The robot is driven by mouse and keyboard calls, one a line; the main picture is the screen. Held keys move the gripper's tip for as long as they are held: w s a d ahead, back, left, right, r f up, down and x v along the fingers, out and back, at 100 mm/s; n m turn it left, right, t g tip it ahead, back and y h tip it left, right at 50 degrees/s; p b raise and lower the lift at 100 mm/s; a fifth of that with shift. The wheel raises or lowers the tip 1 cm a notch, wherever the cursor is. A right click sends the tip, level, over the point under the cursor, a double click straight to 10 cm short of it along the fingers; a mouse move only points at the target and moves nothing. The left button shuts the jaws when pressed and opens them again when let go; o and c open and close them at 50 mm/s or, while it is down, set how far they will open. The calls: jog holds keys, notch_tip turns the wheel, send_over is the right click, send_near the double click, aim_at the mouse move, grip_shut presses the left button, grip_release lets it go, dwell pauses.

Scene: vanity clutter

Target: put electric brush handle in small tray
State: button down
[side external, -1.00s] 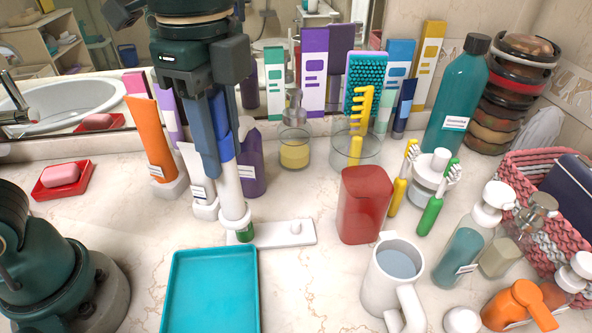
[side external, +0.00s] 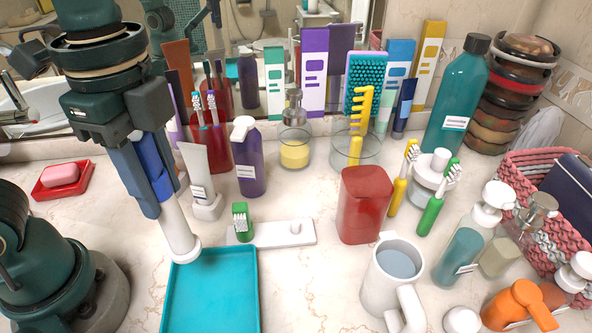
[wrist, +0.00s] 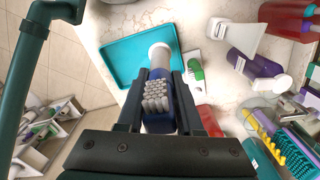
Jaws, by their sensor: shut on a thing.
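The electric brush handle (side external: 177,232) has a white lower body and a blue upper part. My gripper (side external: 148,190) is shut on its blue part and holds it slightly tilted. In the wrist view the handle's white foot (wrist: 160,54) and grey bristles show between the jaws (wrist: 160,105). The small teal tray (side external: 212,300) lies empty on the counter. The handle's foot overlaps the tray's far left corner in the side view; I cannot tell whether it touches. The tray also shows in the wrist view (wrist: 120,62).
A white charging stand (side external: 280,233) with a green brush head (side external: 241,222) sits behind the tray. A red canister (side external: 366,205) and white mug (side external: 391,280) stand to the right. A red soap dish (side external: 62,182) lies left. Bottles and tubes line the back.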

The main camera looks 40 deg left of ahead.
aim_at(184, 247)
jog(key=s+d+f, duration=0.2)
jog(key=d+f, duration=0.3)
jog(key=f, duration=0.2)
jog(key=shift+d+f, duration=0.25)
jog(key=c, duration=0.6)
grip_release()
jog(key=shift+f, duration=0.15)
jog(key=shift+o, duration=0.2)
